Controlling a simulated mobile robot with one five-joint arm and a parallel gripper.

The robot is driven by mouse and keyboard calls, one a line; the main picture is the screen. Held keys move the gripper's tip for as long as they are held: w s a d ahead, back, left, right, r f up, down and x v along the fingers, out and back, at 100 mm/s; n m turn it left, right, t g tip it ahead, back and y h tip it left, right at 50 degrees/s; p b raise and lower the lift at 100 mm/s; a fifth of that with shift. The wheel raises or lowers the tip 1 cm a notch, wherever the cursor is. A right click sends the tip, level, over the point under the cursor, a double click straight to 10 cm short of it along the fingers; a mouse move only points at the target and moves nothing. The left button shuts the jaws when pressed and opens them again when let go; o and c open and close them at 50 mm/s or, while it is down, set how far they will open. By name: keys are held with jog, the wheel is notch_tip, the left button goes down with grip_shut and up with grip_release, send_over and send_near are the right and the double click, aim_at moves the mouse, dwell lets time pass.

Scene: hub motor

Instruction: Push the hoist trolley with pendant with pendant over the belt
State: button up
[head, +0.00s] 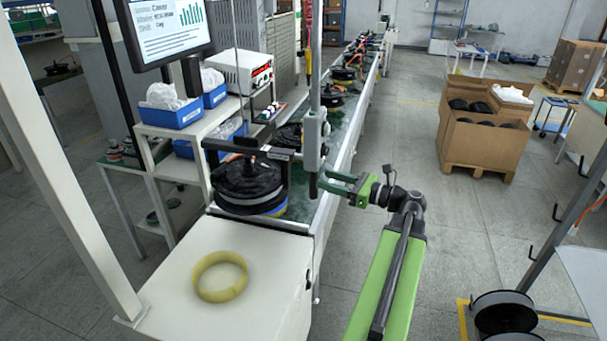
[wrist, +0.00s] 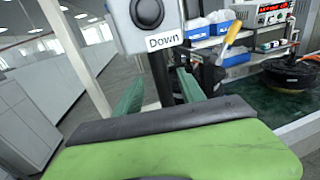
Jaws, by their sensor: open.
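The hoist pendant (head: 315,140) is a grey control box hanging upright beside the belt's near end in the head view. In the wrist view its box (wrist: 148,22) shows a round black button and a "Down" label, close ahead. A dark hoist arm (head: 248,150) reaches left from it over a black hub motor (head: 248,185). My gripper (head: 337,184) is open, its green fingers pointing left at the pendant's lower end. In the wrist view a dark post below the box stands between my fingers (wrist: 160,92). I cannot tell whether they touch it. The trolley above is out of view.
The green belt (head: 345,105) runs away to the back with several motors on it. A white table (head: 260,262) with a yellow ring (head: 220,277) stands at the near end. A cardboard box (head: 485,135) stands on a pallet at right. The floor between is clear.

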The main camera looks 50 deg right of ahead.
jog(key=x, duration=0.8)
jog(key=shift+w, duration=0.15)
grip_shut()
jog(key=shift+f, duration=0.1)
dwell(1.0)
